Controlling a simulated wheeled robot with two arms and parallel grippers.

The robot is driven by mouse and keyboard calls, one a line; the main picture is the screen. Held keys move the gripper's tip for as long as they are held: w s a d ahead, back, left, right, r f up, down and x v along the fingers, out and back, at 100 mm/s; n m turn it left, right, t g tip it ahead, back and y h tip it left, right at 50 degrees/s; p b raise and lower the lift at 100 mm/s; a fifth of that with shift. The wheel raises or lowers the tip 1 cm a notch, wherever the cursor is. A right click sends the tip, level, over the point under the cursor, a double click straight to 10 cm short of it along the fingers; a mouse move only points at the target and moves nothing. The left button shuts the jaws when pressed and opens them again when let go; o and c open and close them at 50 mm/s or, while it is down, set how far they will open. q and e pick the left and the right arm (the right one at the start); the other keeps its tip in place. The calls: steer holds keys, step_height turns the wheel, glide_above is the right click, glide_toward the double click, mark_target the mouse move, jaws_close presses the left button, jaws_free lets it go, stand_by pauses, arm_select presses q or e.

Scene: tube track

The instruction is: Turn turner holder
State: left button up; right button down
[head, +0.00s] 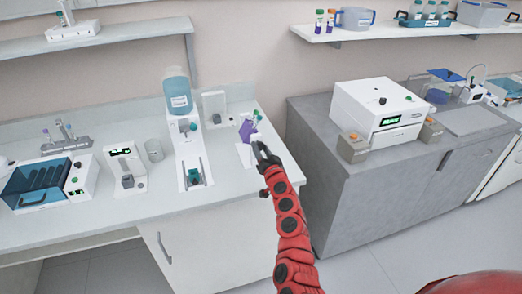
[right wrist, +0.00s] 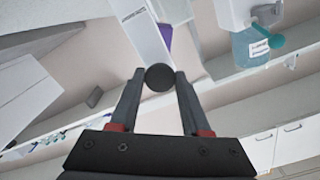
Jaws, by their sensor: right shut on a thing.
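The turner holder (head: 243,154) is a white stand with a purple part (head: 246,131) on top, at the right end of the left counter in the head view. In the right wrist view its white labelled body (right wrist: 146,38) and a bit of purple (right wrist: 166,36) show beyond my fingers. My right gripper (head: 263,153) reaches it from the front right. Its fingers are closed on a round black knob (right wrist: 159,77) at the holder's near end. The fingers hide the knob in the head view. My left gripper is not in view.
A dispenser with a blue bottle (head: 178,94) stands left of the holder, and a small white device (head: 214,107) is behind it. A grey cabinet (head: 330,180) with a white machine (head: 379,108) is to the right, past a gap. A shelf (head: 400,33) hangs above.

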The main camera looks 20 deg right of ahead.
steer(key=shift+m, duration=5.7)
steer(key=shift+f+m+p, duration=0.1)
steer(key=shift+m+p, duration=0.5)
steer(key=shift+m, duration=2.5)
steer(key=shift+m+p, duration=0.4)
steer(key=shift+m, duration=2.8)
steer(key=shift+c, duration=1.8)
jaws_free()
